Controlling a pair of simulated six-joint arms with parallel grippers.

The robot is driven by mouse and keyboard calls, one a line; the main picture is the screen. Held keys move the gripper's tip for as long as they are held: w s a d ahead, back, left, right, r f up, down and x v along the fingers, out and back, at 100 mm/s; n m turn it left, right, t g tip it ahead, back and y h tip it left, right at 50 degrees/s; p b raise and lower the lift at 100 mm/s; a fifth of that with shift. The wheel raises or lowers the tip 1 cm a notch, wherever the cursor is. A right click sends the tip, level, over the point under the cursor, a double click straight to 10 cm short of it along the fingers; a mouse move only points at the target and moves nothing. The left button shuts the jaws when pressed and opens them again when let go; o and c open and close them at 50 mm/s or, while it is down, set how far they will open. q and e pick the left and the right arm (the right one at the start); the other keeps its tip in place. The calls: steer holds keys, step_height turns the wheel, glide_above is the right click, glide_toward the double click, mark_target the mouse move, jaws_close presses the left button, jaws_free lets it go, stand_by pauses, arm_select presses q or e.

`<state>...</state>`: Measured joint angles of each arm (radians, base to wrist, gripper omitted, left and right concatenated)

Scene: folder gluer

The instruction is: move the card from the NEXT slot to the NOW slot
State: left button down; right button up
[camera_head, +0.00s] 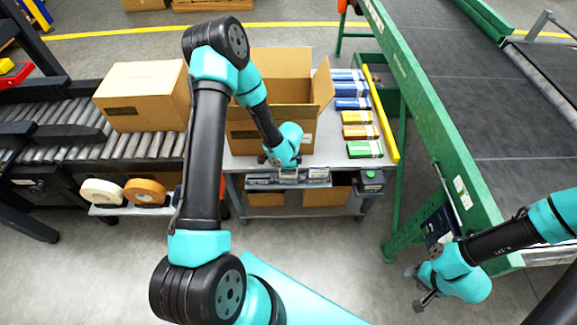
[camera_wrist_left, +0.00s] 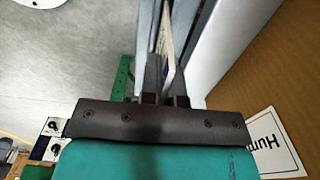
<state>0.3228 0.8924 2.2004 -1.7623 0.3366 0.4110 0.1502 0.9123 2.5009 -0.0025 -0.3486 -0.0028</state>
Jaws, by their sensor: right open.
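A low grey rack (camera_head: 262,182) runs along the front edge of the packing table; its slot labels are too small to read. My left gripper comes down at this rack in the head view, and its fingertips are hard to make out there. In the left wrist view, a thin card (camera_wrist_left: 164,42) stands edge-on between the two fingers of my left gripper (camera_wrist_left: 166,70). Whether the fingers press on it is not clear. My right gripper (camera_head: 420,287) is open and empty, low at the right, away from the rack.
An open carton (camera_head: 255,132) stands right behind the rack. Blue, yellow and green packs (camera_head: 358,118) lie to its right. A closed box (camera_head: 145,95) is on the roller conveyor at left. Tape rolls (camera_head: 103,192) sit in front. A green-framed belt (camera_head: 435,120) runs at right.

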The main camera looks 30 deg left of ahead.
arm_select(q)
steer(key=shift+f, duration=0.35)
steer(key=c, duration=1.3)
jaws_free()
steer(key=shift+o, duration=0.2)
steer(key=shift+r, duration=0.15)
step_height(320, 180, up, 17)
stand_by(0.5)
